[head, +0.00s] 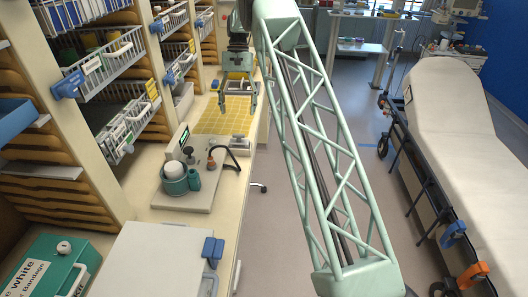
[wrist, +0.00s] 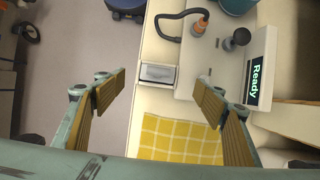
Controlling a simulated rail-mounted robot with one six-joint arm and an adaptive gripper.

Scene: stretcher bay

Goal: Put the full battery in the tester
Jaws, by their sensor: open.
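My gripper (head: 238,108) is open and empty above the yellow checkered mat (head: 215,122) on the counter; its two fingers stand wide apart in the wrist view (wrist: 157,92). A pale station with a dark screen reading "Ready" (wrist: 255,83) stands beyond the mat; it may be the tester, but I cannot tell. It carries a black knob (wrist: 237,39) and an orange-brown piece with a black hose (wrist: 199,27). A grey rectangular piece (wrist: 158,74) lies at the counter edge beside the mat. No battery can be made out for certain.
A teal pot with a white top (head: 175,178) stands on the station's near end. A white lidded box (head: 165,262) and a green bandage box (head: 45,268) are nearer. Shelves with wire baskets (head: 110,68) line the left. A stretcher (head: 450,130) stands right, across open floor.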

